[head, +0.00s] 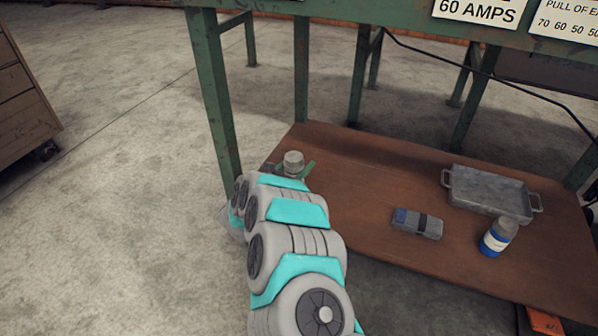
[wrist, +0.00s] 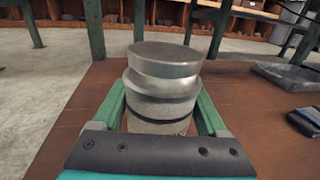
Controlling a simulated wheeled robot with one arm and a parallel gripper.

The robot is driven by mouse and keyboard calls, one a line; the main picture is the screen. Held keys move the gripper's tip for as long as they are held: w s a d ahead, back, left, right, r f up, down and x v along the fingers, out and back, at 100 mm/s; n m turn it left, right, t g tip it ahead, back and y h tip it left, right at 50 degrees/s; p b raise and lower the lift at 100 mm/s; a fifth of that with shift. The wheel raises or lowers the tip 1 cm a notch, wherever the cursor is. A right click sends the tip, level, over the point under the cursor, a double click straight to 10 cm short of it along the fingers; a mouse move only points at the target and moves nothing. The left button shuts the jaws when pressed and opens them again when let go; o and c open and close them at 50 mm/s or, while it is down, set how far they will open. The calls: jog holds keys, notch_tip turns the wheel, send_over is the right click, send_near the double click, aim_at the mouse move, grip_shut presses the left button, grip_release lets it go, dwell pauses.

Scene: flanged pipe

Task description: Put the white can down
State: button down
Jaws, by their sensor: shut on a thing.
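The white can (wrist: 162,85) looks pale grey-white with a metallic lid and a dark band in the wrist view. It is upright between the two green fingers of my gripper (wrist: 163,105), which are shut on it. In the head view the top of the can (head: 293,160) shows past my arm, with my gripper (head: 293,170) around it, at the left end of the brown lower shelf (head: 350,170). The can's bottom is hidden by my gripper, so I cannot tell whether it touches the shelf.
A grey metal tray (head: 488,190) with handles stands at the shelf's right. A blue and white bottle (head: 496,238) and a grey-blue box (head: 418,223) with a dark band are in front of it. Green table legs (head: 217,100) rise near the can. The shelf's middle is clear.

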aim_at(299, 171)
jog(key=shift+w+f, duration=0.1)
jog(key=shift+w, duration=0.1)
jog(key=shift+f, duration=1.6)
jog(key=shift+f, duration=0.2)
grip_release()
jog(key=shift+s+a+r, duration=0.1)
jog(key=shift+r, duration=0.1)
jog(key=v, duration=1.2)
jog(key=shift+f, duration=0.1)
